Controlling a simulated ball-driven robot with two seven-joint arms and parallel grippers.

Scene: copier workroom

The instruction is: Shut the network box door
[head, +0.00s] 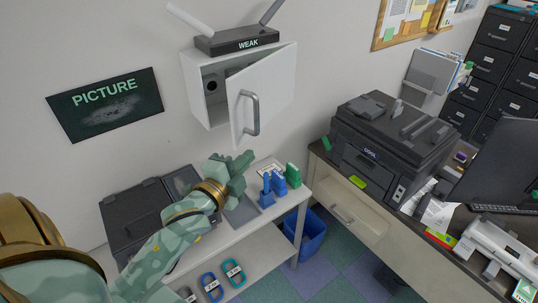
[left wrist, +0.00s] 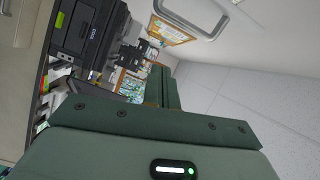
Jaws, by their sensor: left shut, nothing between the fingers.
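The white network box (head: 193,88) is on the wall, upper middle of the head view. Its door (head: 275,85) stands ajar, free edge swung out toward me, with part of the dark interior showing at the left. A grey bar handle (head: 250,112) is near the door's free edge; it also appears at the top of the left wrist view (left wrist: 212,27). My left gripper (head: 245,162) is below the door, apart from it and the handle. Its fingers are together and empty, also in the left wrist view (left wrist: 163,85). My right gripper is not in view.
A black router marked WEAK (head: 237,42) with two antennas sits on the box. Under my left arm is a white shelf (head: 290,199) with blue and green items. A black printer (head: 390,145) stands on the desk at right. A PICTURE panel (head: 105,104) hangs left.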

